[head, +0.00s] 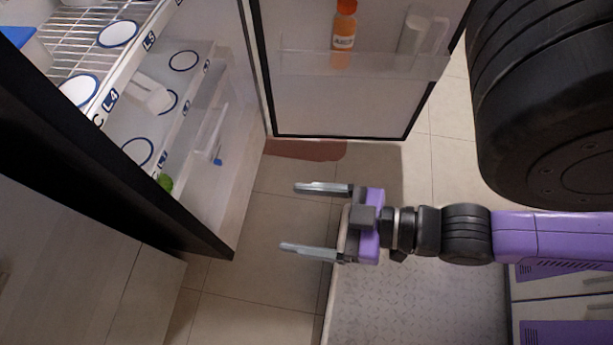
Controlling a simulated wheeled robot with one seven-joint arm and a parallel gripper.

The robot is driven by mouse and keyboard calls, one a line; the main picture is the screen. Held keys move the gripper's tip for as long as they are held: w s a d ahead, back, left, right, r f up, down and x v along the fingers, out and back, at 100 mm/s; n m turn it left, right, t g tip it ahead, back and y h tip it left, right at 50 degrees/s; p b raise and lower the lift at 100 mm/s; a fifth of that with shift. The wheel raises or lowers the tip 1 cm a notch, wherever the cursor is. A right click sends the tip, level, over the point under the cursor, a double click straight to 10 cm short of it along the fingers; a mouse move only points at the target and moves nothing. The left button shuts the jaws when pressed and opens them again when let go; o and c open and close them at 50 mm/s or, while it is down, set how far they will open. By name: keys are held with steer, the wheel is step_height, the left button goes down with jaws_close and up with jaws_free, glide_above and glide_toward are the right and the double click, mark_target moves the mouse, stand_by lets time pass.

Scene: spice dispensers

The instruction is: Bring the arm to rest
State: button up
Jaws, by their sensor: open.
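My gripper (315,219) is open and empty, with its two grey fingers spread apart and pointing left. It hangs over the tiled floor in front of the open fridge, apart from everything around it. My arm, with purple and black links, reaches in from the right.
The open fridge (178,215) stands at left, with a wire shelf (75,38) and labelled, ringed spots. Its door (345,105) is swung open above my gripper and carries an orange bottle (343,35) and a clear jug (424,36). Tiled floor (255,285) lies free below.

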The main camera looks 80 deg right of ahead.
steer(key=shift+s+r, duration=0.25)
steer(key=shift+r, duration=0.05)
step_height(320, 180, up, 18)
steer(key=p, duration=1.8)
steer(key=shift+r, duration=0.2)
